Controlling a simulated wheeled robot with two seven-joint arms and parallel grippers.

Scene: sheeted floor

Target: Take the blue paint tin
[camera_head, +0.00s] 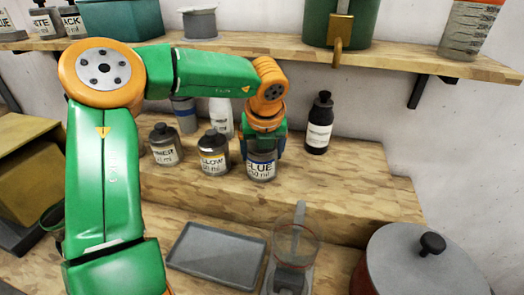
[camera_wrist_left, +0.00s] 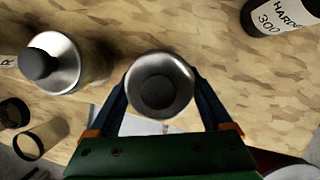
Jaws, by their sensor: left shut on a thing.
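The blue paint tin (camera_head: 261,166), a small tin with a blue-lettered white label, stands upright on the raised wooden step (camera_head: 330,195). My left gripper (camera_head: 263,150) comes down on it from above and is shut on it. In the left wrist view the tin's round metal top with a dark cap (camera_wrist_left: 159,85) sits between the two fingers of my left gripper (camera_wrist_left: 160,95). The arm hides part of the tin's top in the head view. My right gripper is not in view.
Other tins, including the yellow one (camera_head: 213,154), stand just left of the blue tin. A dark bottle (camera_head: 319,124) stands to the right. A shelf (camera_head: 400,58) runs above. A grey tray (camera_head: 216,256), a clear jug (camera_head: 295,245) and a lidded pot (camera_head: 420,265) are in front.

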